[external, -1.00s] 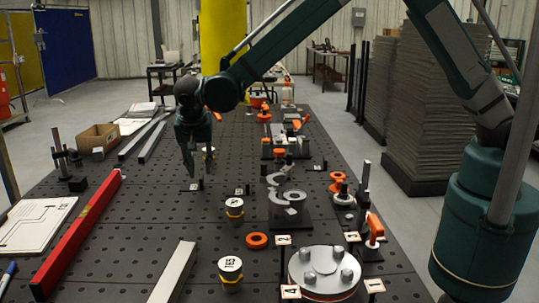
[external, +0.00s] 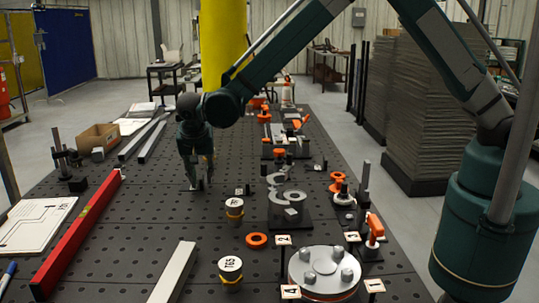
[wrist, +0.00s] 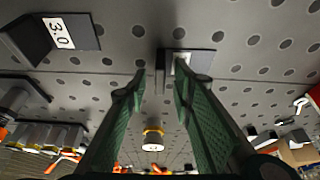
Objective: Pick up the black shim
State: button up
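My gripper (external: 200,186) is low over the perforated table in the external view. In the wrist view its two green fingers (wrist: 159,80) are apart. A small black shim (wrist: 203,62) with a pale label lies at the fingertips. Its narrow upright tab (wrist: 160,70) stands between them, with no clear contact visible; the right finger partly covers the label. In the external view this shim is mostly hidden by the gripper. A second black shim (wrist: 84,30), with a white "3.0" label, lies to the left in the wrist view; a small labelled black piece (external: 241,190) also shows right of my gripper externally.
A red bar (external: 80,230) lies at left. An open cardboard box (external: 99,138) stands farther back.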

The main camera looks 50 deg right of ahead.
jog(key=shift+c, duration=0.2)
dwell(0.3)
grip_shut()
jog(key=shift+r, duration=5)
